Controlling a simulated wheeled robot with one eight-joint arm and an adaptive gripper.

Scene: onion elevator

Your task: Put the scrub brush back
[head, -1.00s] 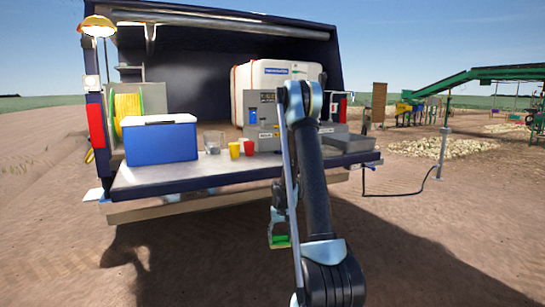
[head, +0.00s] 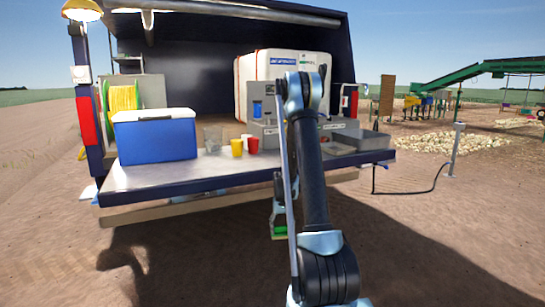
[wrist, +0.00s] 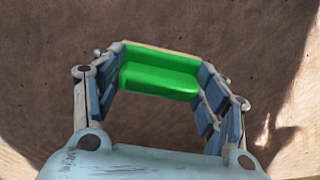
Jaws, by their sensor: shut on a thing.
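A green scrub brush (wrist: 160,78) with a pale strip along its far edge is held between the two fingers of my gripper (wrist: 162,88) in the wrist view. Bare soil lies below it. In the head view the brush (head: 279,232) shows as a small green piece low in front of the tailgate, left of my arm. My gripper (head: 279,215) is partly hidden behind my arm there. The brush hangs below the level of the tailgate (head: 200,182).
On the tailgate stand a blue cooler (head: 155,136), a clear container (head: 213,139), a yellow cup (head: 237,148) and a red cup (head: 252,145). A grey tray (head: 362,143) sits at the right end. A post (head: 455,150) with a hose stands on the right. My arm hides part of the middle.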

